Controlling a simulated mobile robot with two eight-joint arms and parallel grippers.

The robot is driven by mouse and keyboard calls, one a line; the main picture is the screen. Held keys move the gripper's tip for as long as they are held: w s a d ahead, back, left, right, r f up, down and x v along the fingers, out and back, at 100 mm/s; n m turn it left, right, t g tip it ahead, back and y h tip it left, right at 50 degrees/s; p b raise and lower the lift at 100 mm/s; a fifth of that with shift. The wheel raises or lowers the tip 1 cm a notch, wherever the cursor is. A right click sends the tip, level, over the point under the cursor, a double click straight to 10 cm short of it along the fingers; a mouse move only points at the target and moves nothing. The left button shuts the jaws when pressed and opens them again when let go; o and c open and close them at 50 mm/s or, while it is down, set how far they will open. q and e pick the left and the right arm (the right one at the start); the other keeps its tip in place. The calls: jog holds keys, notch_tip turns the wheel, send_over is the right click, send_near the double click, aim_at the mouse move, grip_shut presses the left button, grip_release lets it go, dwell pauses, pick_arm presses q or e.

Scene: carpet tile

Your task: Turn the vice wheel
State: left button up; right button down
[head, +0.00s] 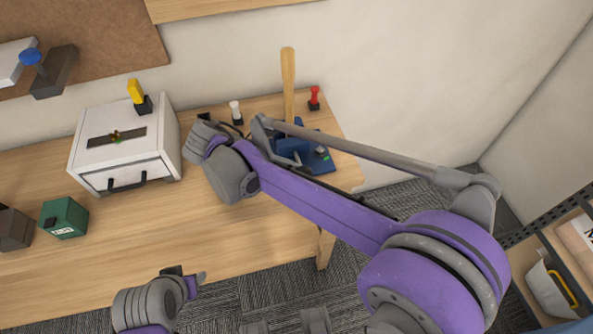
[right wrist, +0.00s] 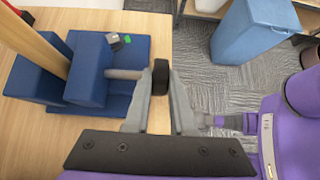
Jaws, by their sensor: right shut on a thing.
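The blue vice (head: 318,162) stands on the workbench at its right end, with an upright wooden piece (head: 288,75) rising from it. In the right wrist view the vice (right wrist: 85,65) shows its grey screw (right wrist: 124,74) and a small black wheel (right wrist: 160,78) on the screw's end. My right gripper (right wrist: 161,88) has its fingers on both sides of the wheel and is shut on it. In the head view my arm hides the wheel and that gripper. My left gripper (head: 186,274) is low at the bench's front edge, away from the vice; its jaw gap is unclear.
A white box (head: 125,150) with a black handle and a green block (head: 64,217) stand to the left on the workbench (head: 150,240). White (head: 236,112) and red (head: 314,98) handled items stand behind the vice. A blue bin (right wrist: 255,50) stands on the carpet.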

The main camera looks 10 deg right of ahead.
dwell(0.3)
jog(key=c, duration=0.8)
grip_release()
jog(key=shift+o, duration=0.2)
jog(key=v, duration=1)
jog(key=shift+a+r+p, duration=0.25)
jog(key=shift+a+p, duration=0.05)
jog(key=shift+p, duration=0.15)
